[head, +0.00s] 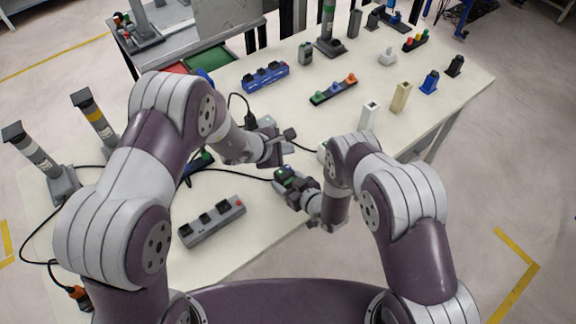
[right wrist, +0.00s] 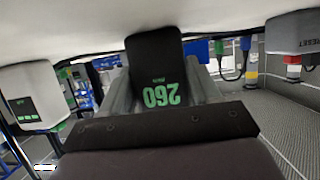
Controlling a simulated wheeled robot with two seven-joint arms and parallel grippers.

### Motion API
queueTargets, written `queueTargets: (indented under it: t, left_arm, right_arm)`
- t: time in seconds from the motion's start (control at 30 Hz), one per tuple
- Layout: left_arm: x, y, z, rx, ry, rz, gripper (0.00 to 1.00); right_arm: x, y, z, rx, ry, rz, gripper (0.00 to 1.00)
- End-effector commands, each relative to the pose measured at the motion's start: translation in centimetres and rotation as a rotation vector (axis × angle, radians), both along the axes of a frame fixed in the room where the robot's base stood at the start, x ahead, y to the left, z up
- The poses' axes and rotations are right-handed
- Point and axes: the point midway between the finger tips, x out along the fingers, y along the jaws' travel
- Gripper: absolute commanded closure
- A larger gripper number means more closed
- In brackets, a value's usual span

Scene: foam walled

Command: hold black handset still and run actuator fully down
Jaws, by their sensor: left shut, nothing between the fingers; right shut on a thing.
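The black handset (head: 287,174) is near the table's front edge in the head view. My right gripper (head: 292,184) is shut on it. In the right wrist view the handset (right wrist: 155,60) shows green digits reading 260, upside down, above the dark gripper parts (right wrist: 160,125). My left gripper (head: 283,143) is shut and empty, a little behind the handset and apart from it. A black cable runs left from the handset. Two grey actuator columns (head: 32,152) and (head: 93,118) stand at the left; another column (head: 328,28) stands at the back. I cannot tell which one the handset drives.
A grey power strip (head: 212,222) lies at the front left. A blue strip (head: 265,77) and a strip with coloured buttons (head: 333,90) lie further back. A white block (head: 369,115) and a beige block (head: 401,97) stand at the right. Loose cables cross the left side.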

Motion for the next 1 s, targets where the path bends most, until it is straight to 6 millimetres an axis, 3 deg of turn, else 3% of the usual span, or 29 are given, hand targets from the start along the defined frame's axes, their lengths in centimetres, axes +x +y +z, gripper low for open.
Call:
queueTargets:
  t: [0.4,0.43,0.5,0.83,1.0]
  left_arm:
    - [0.0,0.0,0.0,0.000,0.000,0.000,1.00]
    - [0.0,0.0,0.0,0.000,0.000,0.000,1.00]
    - [0.0,0.0,0.0,0.000,0.000,0.000,1.00]
    - [0.0,0.0,0.0,0.000,0.000,0.000,1.00]
    - [0.0,0.0,0.0,0.000,0.000,0.000,1.00]
  right_arm:
    - [0.0,0.0,0.0,0.001,-0.001,0.000,0.73]
    - [0.0,0.0,0.0,0.001,-0.001,0.000,0.29]
    - [0.0,0.0,0.0,0.001,-0.001,0.000,0.09]
    - [-0.3,-0.3,0.2,0.000,-0.001,-0.001,0.09]
    - [-3.0,-2.3,1.6,-0.001,0.002,-0.004,0.09]
